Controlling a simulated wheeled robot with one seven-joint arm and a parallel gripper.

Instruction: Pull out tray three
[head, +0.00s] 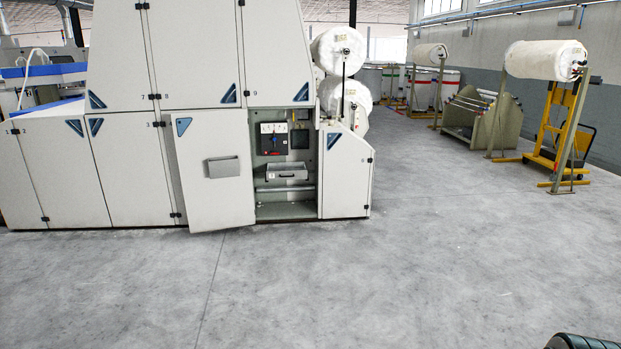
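A large pale grey machine (122,175) with numbered doors stands across the left and middle. One lower door (215,195) stands open, with a small grey box on its face. In the bay beside it, a shallow light grey tray (287,173) with a small label on its front sits below a control panel (273,138). I cannot read a number on it, so I cannot tell whether it is tray three. No other tray is clear in the bay. My gripper is not in view; a dark ribbed part, perhaps of my arm, shows at the bottom right.
The concrete floor (330,285) before the machine is clear. The open door juts out left of the bay. White rolls (338,50) are at the machine's right end. A roll on a stand (545,60) and a yellow trolley (563,140) stand at the right.

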